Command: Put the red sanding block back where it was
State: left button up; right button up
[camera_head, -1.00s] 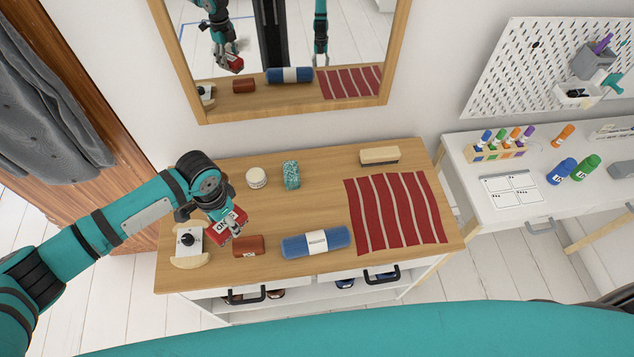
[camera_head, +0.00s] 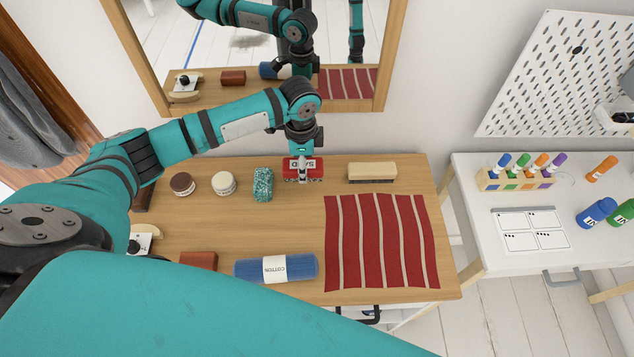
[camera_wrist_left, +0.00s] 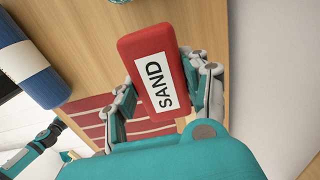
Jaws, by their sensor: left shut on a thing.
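The red sanding block (camera_head: 317,168) has a white label reading SAND. My left gripper (camera_head: 303,170) is shut on it at the back of the wooden dresser top (camera_head: 225,225), between a teal speckled sponge (camera_head: 263,185) and a wooden brush (camera_head: 372,172). In the left wrist view the block (camera_wrist_left: 155,75) sits between the two fingers of the gripper (camera_wrist_left: 160,95), label facing the camera. I cannot tell whether the block touches the dresser top. My right gripper is not in view.
A red striped cloth (camera_head: 380,240) covers the right of the top. A blue cotton roll (camera_head: 300,267) and a brown-red block (camera_head: 198,260) lie in front. Two round jars (camera_head: 183,183) stand at the back left. A mirror (camera_head: 345,105) is behind. The middle is clear.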

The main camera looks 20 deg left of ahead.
aim_at(304, 190)
pick_arm(q)
notch_tip(304, 190, down, 3)
jog(key=shift+s+a+r, duration=0.15)
jog(key=shift+r, duration=0.05)
jog(key=shift+f+p, duration=0.4)
jog(key=shift+f, duration=1.8)
jog(key=shift+f, duration=0.15)
jog(key=o, duration=1.1)
notch_tip(304, 190, up, 12)
jog(key=shift+r+b, duration=0.2)
jog(key=shift+b, duration=0.45)
